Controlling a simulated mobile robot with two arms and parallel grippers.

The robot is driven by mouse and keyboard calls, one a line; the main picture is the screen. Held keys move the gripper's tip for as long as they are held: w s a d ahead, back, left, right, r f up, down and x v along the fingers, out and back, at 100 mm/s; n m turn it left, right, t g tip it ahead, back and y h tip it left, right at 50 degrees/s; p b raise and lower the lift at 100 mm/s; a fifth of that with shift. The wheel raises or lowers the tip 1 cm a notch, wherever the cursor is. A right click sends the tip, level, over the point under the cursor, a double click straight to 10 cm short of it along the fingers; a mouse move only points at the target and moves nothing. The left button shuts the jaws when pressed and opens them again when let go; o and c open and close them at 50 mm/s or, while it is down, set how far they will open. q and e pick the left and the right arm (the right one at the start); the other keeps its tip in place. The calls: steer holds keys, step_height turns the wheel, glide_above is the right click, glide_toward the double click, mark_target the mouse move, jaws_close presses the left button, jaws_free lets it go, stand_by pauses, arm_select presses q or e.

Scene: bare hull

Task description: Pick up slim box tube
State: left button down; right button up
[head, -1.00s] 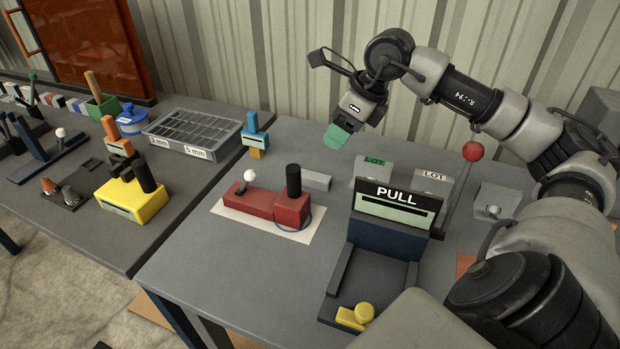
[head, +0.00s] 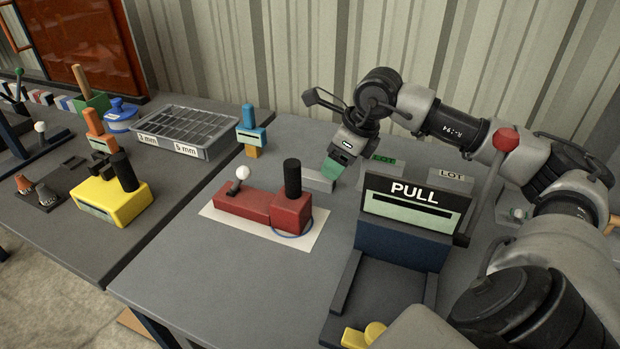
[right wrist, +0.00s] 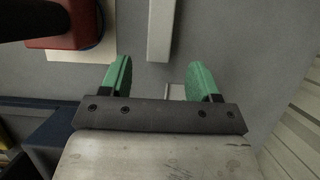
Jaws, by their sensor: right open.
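The slim box tube (head: 317,181) is a plain grey bar lying on the table behind the red block. It also shows in the right wrist view (right wrist: 161,30), ahead of my fingers and lined up with the gap between them. My right gripper (head: 333,168) has green fingers and is just above and beside the tube's right end in the head view. Its fingers are apart and empty in the right wrist view (right wrist: 159,78). In the head view they partly cover the tube's right end. My left gripper does not show.
A red block with a black post (head: 292,210) and white-knobbed lever stands on white paper just in front of the tube. A blue-and-orange tool (head: 250,131) stands left. A corrugated wall (head: 230,50) rises behind.

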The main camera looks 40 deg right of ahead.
steer(key=shift+w+a+p+x, duration=0.1)
steer(key=shift+w+p+x, duration=0.1)
steer(key=shift+x, duration=1.2)
steer(key=shift+w+a+p+x, duration=0.1)
steer(key=shift+a+p+x, duration=0.1)
steer(key=shift+x, duration=1.15)
steer(key=shift+r, duration=0.2)
steer(key=c, duration=1.1)
steer(key=shift+r, duration=0.1)
step_height(320, 180, up, 17)
steer(key=p, duration=1.3)
steer(key=b, duration=0.8)
glide_above(323, 177)
steer(key=s+a, duration=0.4)
steer(key=s, duration=0.1)
steer(key=f, duration=1.2)
steer(key=shift+w+d+f, duration=0.1)
steer(key=shift+d, duration=0.1)
steer(key=shift+s+a+f+b, duration=0.1)
steer(key=shift+s+f+b, duration=0.3)
steer(key=shift+f+b, duration=0.15)
